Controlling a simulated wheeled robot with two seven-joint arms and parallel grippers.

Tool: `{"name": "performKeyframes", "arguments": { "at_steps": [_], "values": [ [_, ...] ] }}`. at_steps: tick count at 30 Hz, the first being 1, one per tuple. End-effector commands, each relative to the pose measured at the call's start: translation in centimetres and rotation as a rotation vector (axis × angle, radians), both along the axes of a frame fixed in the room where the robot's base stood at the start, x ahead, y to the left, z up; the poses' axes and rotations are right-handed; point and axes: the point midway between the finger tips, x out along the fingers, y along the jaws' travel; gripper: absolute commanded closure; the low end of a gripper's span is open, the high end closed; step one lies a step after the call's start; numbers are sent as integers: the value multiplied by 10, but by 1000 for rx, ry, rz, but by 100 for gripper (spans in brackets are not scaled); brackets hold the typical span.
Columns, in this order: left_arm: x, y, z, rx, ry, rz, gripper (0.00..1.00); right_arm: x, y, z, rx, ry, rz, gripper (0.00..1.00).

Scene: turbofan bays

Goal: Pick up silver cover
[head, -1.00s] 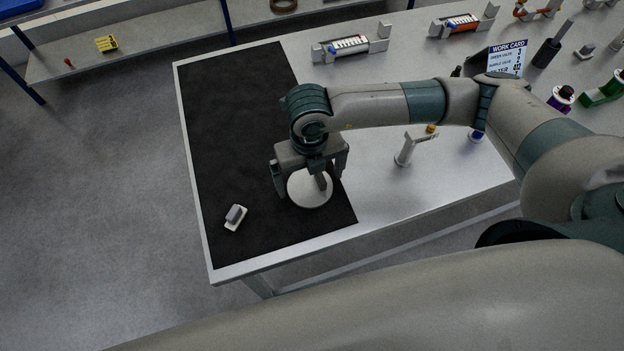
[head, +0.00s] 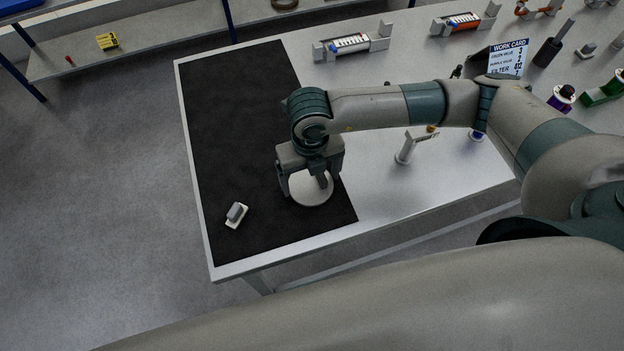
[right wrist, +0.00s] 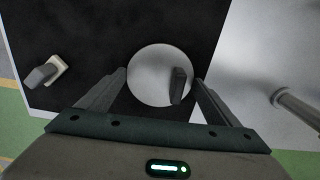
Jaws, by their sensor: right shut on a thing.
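The silver cover (head: 306,194) is a round, pale grey disc with a dark upright tab on top. It lies over the black mat (head: 240,130), near the mat's right edge. In the right wrist view the cover (right wrist: 152,75) sits between my two fingertips, with its tab right of centre. My right gripper (head: 311,182) points down over it and is shut on the cover across its rim. Whether the cover is lifted off the mat cannot be told. My left gripper is not in view.
A small grey-and-white block (head: 236,214) lies on the mat to the left. A grey post (head: 405,150) stands right of the mat. Holders with cylinders (head: 350,44), a work card (head: 508,58) and bottles are farther back. The mat's far part is clear.

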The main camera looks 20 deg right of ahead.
Motion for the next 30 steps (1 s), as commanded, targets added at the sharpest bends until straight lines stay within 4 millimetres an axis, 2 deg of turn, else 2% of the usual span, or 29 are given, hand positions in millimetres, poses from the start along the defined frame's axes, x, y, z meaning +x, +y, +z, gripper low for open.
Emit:
{"name": "performKeyframes", "arguments": {
  "at_steps": [8, 15, 24, 30],
  "values": [
    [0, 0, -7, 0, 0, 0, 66, 1, 1, 9, 2, -2, 0, 46],
    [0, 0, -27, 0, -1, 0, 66, 2, -1, 40, 2, -6, 1, 46],
    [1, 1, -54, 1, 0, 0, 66, 31, -54, 72, -1, -5, -5, 46],
    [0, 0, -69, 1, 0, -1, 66, 46, -82, 94, 0, -4, -3, 46]
  ]
}}
